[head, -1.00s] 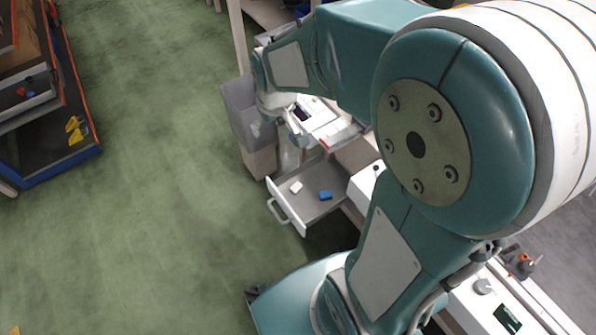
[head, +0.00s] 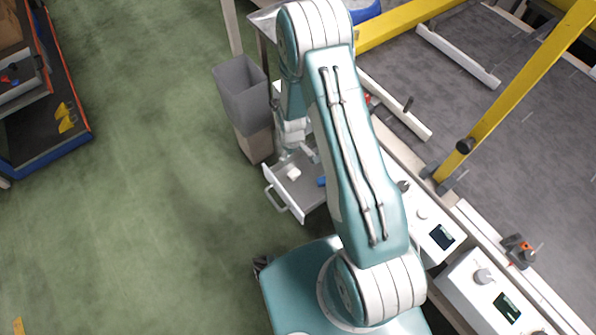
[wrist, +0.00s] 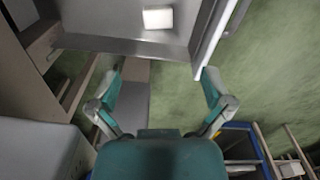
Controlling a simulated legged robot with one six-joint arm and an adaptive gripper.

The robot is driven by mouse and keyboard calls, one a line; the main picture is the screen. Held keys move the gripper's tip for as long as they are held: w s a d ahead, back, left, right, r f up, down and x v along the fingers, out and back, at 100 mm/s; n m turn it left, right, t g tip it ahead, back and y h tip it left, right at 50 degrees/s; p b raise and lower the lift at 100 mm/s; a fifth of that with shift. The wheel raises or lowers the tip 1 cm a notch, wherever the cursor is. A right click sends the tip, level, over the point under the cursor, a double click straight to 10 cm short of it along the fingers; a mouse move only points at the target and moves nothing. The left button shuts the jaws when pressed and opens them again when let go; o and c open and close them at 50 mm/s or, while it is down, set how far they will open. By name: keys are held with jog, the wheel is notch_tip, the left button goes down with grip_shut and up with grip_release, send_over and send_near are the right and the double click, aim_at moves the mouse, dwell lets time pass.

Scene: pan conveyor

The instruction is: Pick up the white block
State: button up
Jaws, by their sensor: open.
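The white block (head: 293,173) lies on the floor of the open drawer (head: 283,199), near its back left part in the head view. In the wrist view the white block (wrist: 158,18) shows at the top, beyond my fingertips, inside the grey drawer (wrist: 120,45). My gripper (wrist: 160,80) is open with nothing between its fingers, and the block is apart from them. In the head view the gripper's end is small and partly hidden at the drawer's far side. A blue block (head: 321,181) lies in the drawer, partly behind my arm.
A grey bin (head: 243,90) stands just behind the drawer. The drawer's front wall and handle (head: 275,199) stick out over open green floor (head: 170,180). Control boxes (head: 440,235) line the right side. A yellow beam (head: 510,90) crosses the conveyor.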

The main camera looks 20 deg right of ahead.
aim_at(295, 174)
jog(key=f, duration=0.3)
jog(key=shift+s+d+f, duration=0.1)
jog(key=shift+d+f, duration=0.05)
jog(key=shift+d, duration=0.2)
notch_tip(295, 174, down, 10)
jog(key=shift+f, duration=0.1)
jog(key=c, duration=0.8)
